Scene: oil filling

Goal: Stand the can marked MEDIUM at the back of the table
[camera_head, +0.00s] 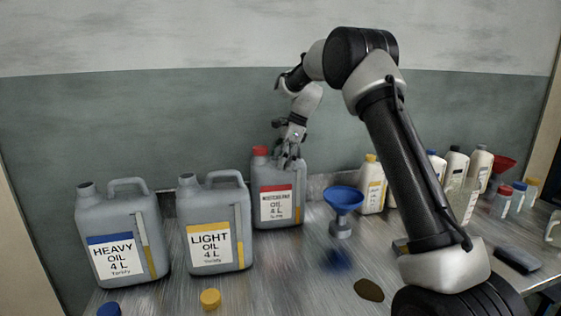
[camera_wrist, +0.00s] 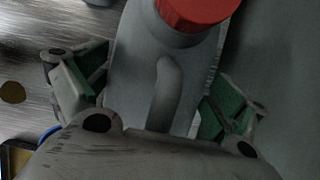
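A grey can with a red cap and a red-striped label (camera_head: 276,205) stands upright near the back of the table, close to the wall. Its label reads OIL 4 L; the top word is too blurred to read surely. My gripper (camera_head: 290,152) is over its top, just right of the red cap. In the wrist view, the can's handle top (camera_wrist: 165,85) and red cap lie between my two spread fingers, with green pads on either side. The gripper looks open around the handle; I cannot tell whether the pads touch the can.
The LIGHT OIL can (camera_head: 212,225) and HEAVY OIL can (camera_head: 120,235) stand uncapped at the left. A blue funnel (camera_head: 343,200) stands just right of the red-capped can. A yellow cap (camera_head: 210,299) and a blue cap (camera_head: 108,310) lie in front. Several bottles stand at the right.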

